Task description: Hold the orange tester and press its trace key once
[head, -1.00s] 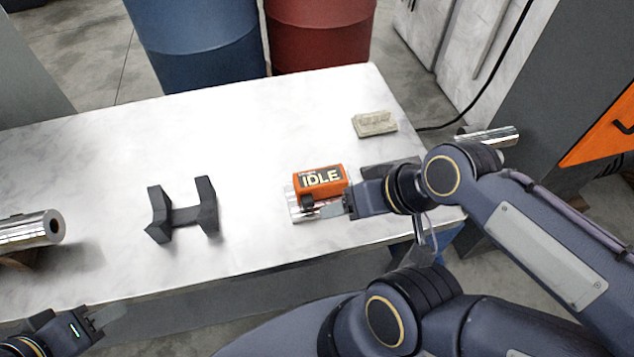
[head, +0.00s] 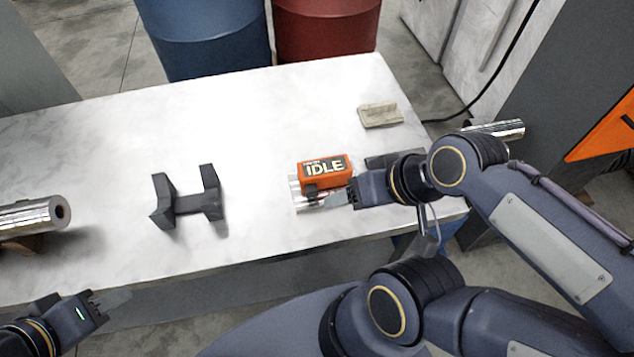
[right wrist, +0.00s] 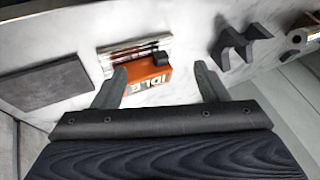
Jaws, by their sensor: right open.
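The orange tester (head: 325,172), its dark display reading IDLE, sits at a silver holder (head: 297,192) near the table's front edge. My right gripper (head: 338,197) is low beside the tester. In the right wrist view its fingers (right wrist: 160,73) are spread, with the tester (right wrist: 150,76) in view between them, nearer the left finger. I cannot tell whether they touch it. I cannot make out the trace key. My left gripper (head: 117,299) is at the lower left, away from the tester; its jaw gap is unclear.
A dark H-shaped stand (head: 187,204) is left of the tester. A metal cylinder (head: 32,214) lies at the far left. A pale block (head: 380,115) sits behind the tester. A dark flat pad (right wrist: 47,84) is beside the holder. The table's back left is clear.

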